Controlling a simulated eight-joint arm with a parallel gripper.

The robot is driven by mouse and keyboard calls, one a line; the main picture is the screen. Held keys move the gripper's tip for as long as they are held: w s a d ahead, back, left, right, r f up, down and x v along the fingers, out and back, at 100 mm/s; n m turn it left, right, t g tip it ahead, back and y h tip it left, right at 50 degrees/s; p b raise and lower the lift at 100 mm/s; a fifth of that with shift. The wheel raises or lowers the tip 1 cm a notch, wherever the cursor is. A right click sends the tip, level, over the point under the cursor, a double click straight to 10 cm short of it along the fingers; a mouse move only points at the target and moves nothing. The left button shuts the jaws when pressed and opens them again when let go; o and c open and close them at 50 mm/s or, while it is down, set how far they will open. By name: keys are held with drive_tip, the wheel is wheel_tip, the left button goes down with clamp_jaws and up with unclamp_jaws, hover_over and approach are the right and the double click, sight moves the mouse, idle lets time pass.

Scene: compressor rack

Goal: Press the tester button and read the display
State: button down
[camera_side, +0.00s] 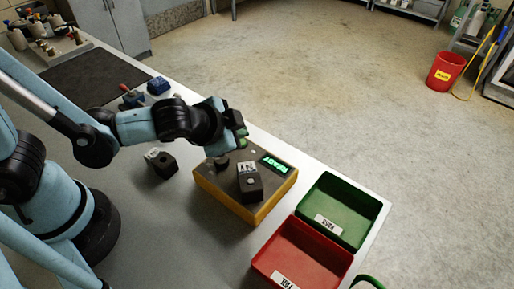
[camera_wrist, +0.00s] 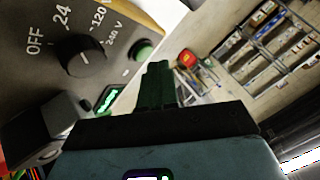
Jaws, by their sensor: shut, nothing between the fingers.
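The tester (camera_side: 215,191) is a yellow box with a grey top on the bench. Its lit green display (camera_side: 273,163) reads READY in the side view; it also shows in the wrist view (camera_wrist: 107,99), too slanted to read. The round green button (camera_wrist: 141,50) is beside the black dial (camera_wrist: 81,56), which has OFF, 24, 120 V and 240 V marks. A dark block (camera_side: 249,183) with a white label sits on the tester. My gripper (camera_wrist: 158,66) is shut and empty, over the tester's far side near the button. I cannot tell whether it touches the button.
A green PASS bin (camera_side: 357,204) and a red FAIL bin (camera_side: 324,243) stand right of the tester. Another labelled dark block (camera_side: 161,163) lies left of it. A blue part (camera_side: 158,85) and a dark mat (camera_side: 95,77) are farther back.

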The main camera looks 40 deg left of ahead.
drive_tip(key=shift+f, duration=0.6)
idle(0.7)
drive_tip(key=shift+r, duration=0.8)
drive_tip(key=shift+r, duration=2.55)
